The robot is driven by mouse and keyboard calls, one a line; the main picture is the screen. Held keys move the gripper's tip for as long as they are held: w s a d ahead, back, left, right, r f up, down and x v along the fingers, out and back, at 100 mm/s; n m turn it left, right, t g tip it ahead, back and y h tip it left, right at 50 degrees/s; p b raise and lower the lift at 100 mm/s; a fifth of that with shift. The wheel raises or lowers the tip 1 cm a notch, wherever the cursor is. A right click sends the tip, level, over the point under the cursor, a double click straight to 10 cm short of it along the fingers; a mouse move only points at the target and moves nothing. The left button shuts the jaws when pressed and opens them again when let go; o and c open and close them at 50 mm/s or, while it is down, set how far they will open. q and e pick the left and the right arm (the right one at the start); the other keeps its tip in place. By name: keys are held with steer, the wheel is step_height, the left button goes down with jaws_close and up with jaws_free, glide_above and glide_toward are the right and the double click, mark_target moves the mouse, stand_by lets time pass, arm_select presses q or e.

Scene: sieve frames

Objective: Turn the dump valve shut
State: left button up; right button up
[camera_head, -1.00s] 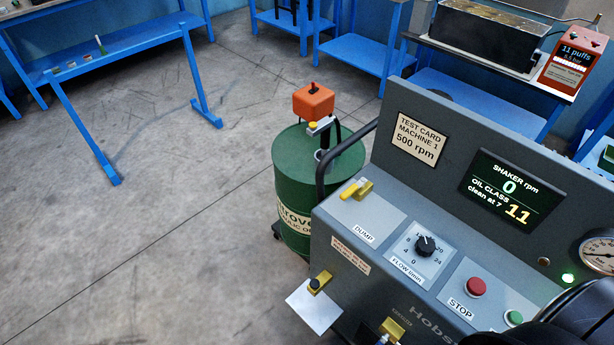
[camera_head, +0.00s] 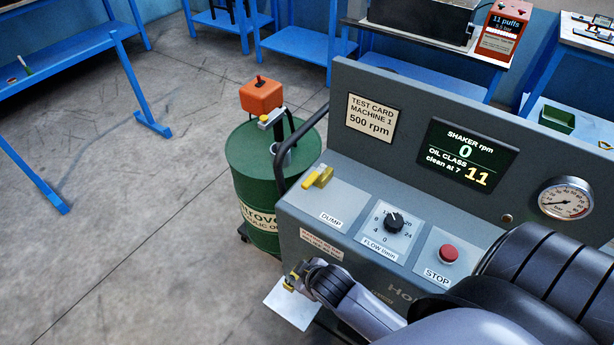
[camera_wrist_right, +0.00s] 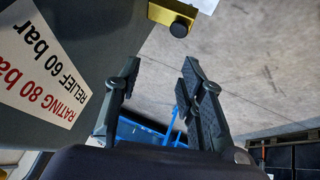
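The dump valve (camera_head: 317,177) is a yellow lever on a yellow body, on a pale plate labelled DUMP at the left of the grey machine's panel. My right arm reaches from the lower right across the machine's front. Its gripper (camera_head: 297,271) is low at the machine's front left corner, below and apart from the dump valve. There it is close to a lower yellow fitting (camera_head: 289,284) above a white sheet. In the wrist view the right gripper (camera_wrist_right: 162,68) is open and empty, and the fitting (camera_wrist_right: 172,17) with its black knob is beyond the fingertips. My left gripper is out of view.
The panel carries a flow knob (camera_head: 393,222), a red STOP button (camera_head: 449,253), a display (camera_head: 467,154) reading oil class 11, and a gauge (camera_head: 566,198). A black handle rail (camera_head: 298,150) and a green drum (camera_head: 262,195) stand left. Floor at left is clear.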

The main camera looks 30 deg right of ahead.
steer(key=w+a+r+n+t+y, duration=0.1)
steer(key=w+a+r+n+t, duration=0.1)
steer(key=w+r+n+t, duration=0.5)
steer(key=w+a+r+y, duration=0.2)
steer(key=w+r, duration=0.3)
steer(key=r, duration=0.6)
steer(key=w+a+r+n+t+y, duration=0.15)
steer(key=w+r+n+t, duration=0.25)
steer(key=w+r, duration=0.4)
steer(key=s+a+r+n+y, duration=0.1)
steer(key=a+r+n+y, duration=0.7)
steer(key=r+n, duration=0.3)
steer(key=s+a+r+n+g+y, duration=0.35)
steer(key=a+n+g+y, duration=0.35)
steer(key=n, duration=0.7)
steer(key=n+g+h, duration=1.1)
steer(key=n+h, duration=0.7)
steer(key=h, duration=0.1)
glide_above(309, 179)
step_height(309, 179, down, 6)
step_height(309, 179, down, 17)
steer(key=shift+r+p, duration=0.2)
steer(key=shift+p, duration=1.05)
steer(key=shift+c, duration=0.4)
